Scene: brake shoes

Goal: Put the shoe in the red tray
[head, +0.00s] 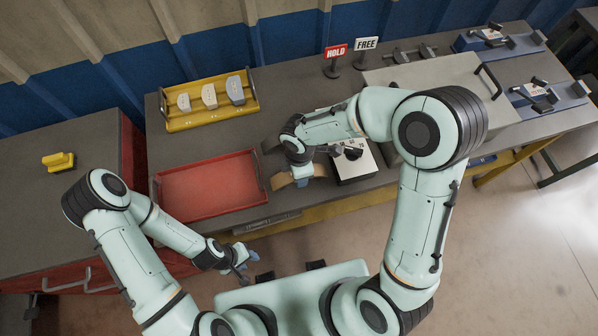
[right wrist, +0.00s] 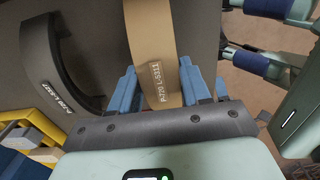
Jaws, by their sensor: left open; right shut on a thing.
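My right gripper (head: 302,178) is shut on a tan curved brake shoe (head: 283,181), just right of the red tray. In the right wrist view, the blue fingers stand on either side of the tan shoe (right wrist: 150,35), which carries a printed label. I cannot tell whether it touches the bench. A dark grey curved shoe (right wrist: 63,72) lies beside it; in the head view it is mostly hidden behind my right wrist. The red tray (head: 262,190) is empty. My left gripper (head: 243,268) is open and empty, in front of the bench.
A yellow tray (head: 213,122) with three pale pads stands behind the red tray. Right of my right gripper is a white-topped box (head: 352,166). HOLD (head: 336,51) and FREE (head: 366,43) signs stand at the back. A yellow object (head: 58,161) lies on the left bench.

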